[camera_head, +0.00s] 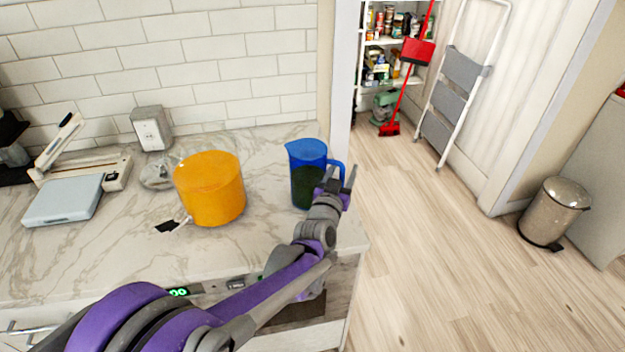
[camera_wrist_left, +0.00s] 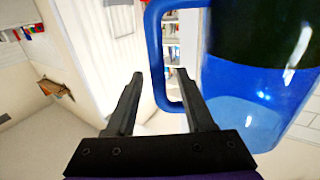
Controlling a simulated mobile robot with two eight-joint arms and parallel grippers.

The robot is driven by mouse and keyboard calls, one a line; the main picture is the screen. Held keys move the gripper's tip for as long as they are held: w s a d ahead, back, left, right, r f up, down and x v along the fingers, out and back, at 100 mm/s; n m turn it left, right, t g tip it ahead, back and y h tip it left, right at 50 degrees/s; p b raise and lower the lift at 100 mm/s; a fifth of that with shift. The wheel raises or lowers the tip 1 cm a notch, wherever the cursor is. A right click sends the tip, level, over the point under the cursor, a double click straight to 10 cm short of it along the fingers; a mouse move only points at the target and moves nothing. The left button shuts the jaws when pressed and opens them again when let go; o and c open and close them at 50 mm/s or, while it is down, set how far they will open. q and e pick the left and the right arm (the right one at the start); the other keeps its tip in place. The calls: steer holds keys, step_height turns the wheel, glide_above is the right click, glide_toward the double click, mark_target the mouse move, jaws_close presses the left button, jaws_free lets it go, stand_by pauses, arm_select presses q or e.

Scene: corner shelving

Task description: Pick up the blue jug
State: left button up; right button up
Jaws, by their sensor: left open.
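The blue jug (camera_head: 307,170) stands upright on the counter near its right end, with dark contents low in it and its handle to the right. My left gripper (camera_head: 342,178) is at the jug's handle side and partly covers the jug's lower right in the head view. In the left wrist view the gripper (camera_wrist_left: 155,80) is open, and the blue handle (camera_wrist_left: 157,50) appears between and beyond the fingertips. The jug body (camera_wrist_left: 255,90) is beside one finger. I cannot tell whether finger and handle touch. My right gripper is not in view.
An orange pot (camera_head: 210,190) stands left of the jug on the marble counter (camera_head: 130,235). A scale (camera_head: 63,200) and a grey box (camera_head: 151,128) are farther left. Open floor (camera_head: 440,260) lies right of the counter, with a bin (camera_head: 553,212) at the far right.

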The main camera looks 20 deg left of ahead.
arm_select(q)
steer(key=shift+w, duration=1.1)
jaws_close()
stand_by(0.6)
